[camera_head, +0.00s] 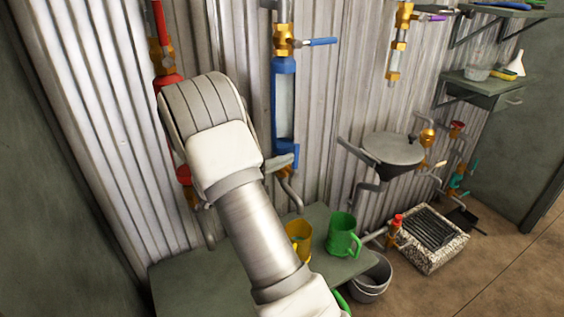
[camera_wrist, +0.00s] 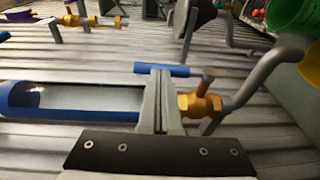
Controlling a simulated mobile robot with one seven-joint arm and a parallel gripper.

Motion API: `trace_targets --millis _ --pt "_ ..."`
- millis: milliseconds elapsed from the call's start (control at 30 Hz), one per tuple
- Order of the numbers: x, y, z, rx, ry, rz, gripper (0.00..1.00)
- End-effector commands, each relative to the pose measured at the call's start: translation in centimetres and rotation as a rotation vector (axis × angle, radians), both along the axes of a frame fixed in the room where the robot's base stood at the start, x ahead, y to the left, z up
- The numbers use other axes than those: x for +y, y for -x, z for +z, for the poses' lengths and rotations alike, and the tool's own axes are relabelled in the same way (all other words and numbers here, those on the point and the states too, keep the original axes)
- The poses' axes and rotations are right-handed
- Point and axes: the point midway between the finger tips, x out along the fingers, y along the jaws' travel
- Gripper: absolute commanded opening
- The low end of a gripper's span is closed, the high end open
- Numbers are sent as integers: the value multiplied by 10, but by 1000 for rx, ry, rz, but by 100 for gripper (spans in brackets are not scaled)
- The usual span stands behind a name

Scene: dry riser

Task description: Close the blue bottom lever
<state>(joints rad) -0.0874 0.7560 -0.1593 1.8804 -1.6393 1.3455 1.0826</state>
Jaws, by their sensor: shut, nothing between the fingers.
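The blue bottom lever (camera_wrist: 180,71) lies crosswise at my fingertips in the wrist view, roughly parallel to the blue column. Its brass valve (camera_wrist: 202,104) is just to the right of my fingers, on a grey pipe. The blue column with a clear sight tube (camera_wrist: 85,98) runs off to the left; in the head view it stands upright (camera_head: 284,100) on the wall. My gripper (camera_wrist: 161,72) is shut and empty, its tips at the lever; I cannot tell whether they touch. In the head view my gripper (camera_head: 281,161) is beside the column's lower end, and the lever is not clearly visible.
An upper blue lever (camera_head: 322,42) sticks out right at the column's top. A red column (camera_head: 167,80) is left, partly behind my arm. A grey funnel basin (camera_head: 392,149) is right. A yellow mug (camera_head: 299,237) and green mug (camera_head: 342,236) stand on the table (camera_head: 195,277) below.

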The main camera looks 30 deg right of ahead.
Motion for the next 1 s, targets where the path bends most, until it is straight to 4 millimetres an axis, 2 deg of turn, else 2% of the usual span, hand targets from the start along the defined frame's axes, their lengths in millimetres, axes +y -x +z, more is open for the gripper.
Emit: trace_targets --millis 467,667,1000 --pt "-6 1 4 -7 -80 -1 0" --pt "-17 2 10 -18 -214 -3 0" --pt "-43 3 15 -36 -531 -3 0"
